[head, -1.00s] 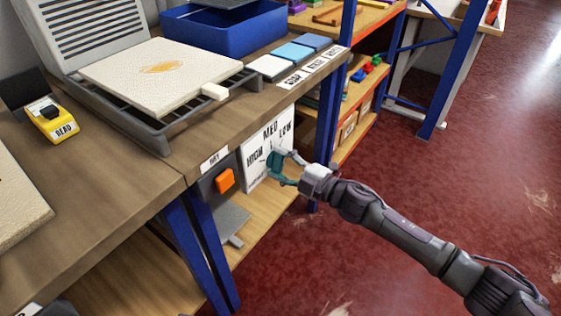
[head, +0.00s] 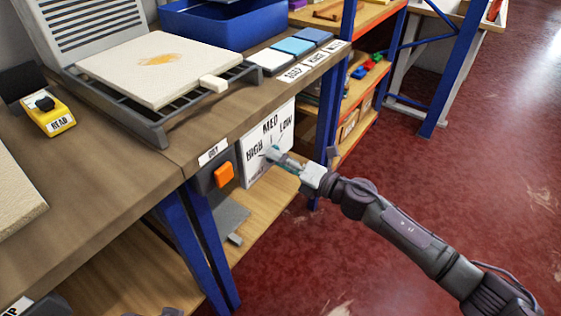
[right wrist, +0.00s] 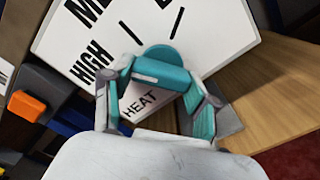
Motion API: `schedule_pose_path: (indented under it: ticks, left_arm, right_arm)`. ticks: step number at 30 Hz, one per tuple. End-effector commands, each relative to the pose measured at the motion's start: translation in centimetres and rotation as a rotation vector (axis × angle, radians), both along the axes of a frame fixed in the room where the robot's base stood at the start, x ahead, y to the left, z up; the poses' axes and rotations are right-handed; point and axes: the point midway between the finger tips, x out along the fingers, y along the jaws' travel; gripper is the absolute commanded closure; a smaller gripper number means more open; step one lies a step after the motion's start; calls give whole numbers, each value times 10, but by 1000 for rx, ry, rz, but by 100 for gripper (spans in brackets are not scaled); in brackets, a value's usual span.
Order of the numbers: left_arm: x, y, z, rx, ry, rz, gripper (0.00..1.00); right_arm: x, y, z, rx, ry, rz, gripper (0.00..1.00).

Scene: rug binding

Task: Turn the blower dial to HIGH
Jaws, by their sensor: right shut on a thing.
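The blower dial's white panel (head: 248,178) is on the bench front, printed HIGH, MED and LOW. My right gripper (head: 275,156) reaches it from the right and is shut on the dial. In the right wrist view, the teal dial knob (right wrist: 162,56) sits between the tips of the teal fingers. The HIGH mark (right wrist: 92,62) is to its left. Fingers cover much of the dial in the head view, and I cannot tell which mark its pointer faces. I cannot make out my left gripper.
An orange button (head: 223,175) on a grey box is just left of the panel. A grey press (head: 165,128) with a pale slab (head: 120,65) stands on the bench above. A blue bin (head: 215,28) is behind. Red floor is open at right.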

Motion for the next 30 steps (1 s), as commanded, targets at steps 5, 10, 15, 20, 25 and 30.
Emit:
schedule_pose_path:
  ticks: [5, 10, 15, 20, 25, 30]
  left_arm:
    - [-7, 1, 21, -1, -14, 1, 60]
    - [-8, 2, 19, 0, -13, 1, 60]
    - [-8, 2, 14, 0, -14, 1, 60]
    - [-8, 1, 12, 0, -14, 1, 60]
    - [-8, 2, 11, 0, -14, 1, 60]
    - [-8, 1, 10, 0, -14, 1, 60]
  right_arm:
    - [-1, 0, -5, -97, -129, 2, 77]
    - [0, 0, -5, -175, -235, 3, 77]
    - [0, -1, -5, -235, -319, 3, 77]
    - [0, -1, -5, -273, -369, 4, 77]
    - [0, -1, -5, -293, -397, 3, 77]
    - [0, -1, -5, -301, -408, 3, 77]
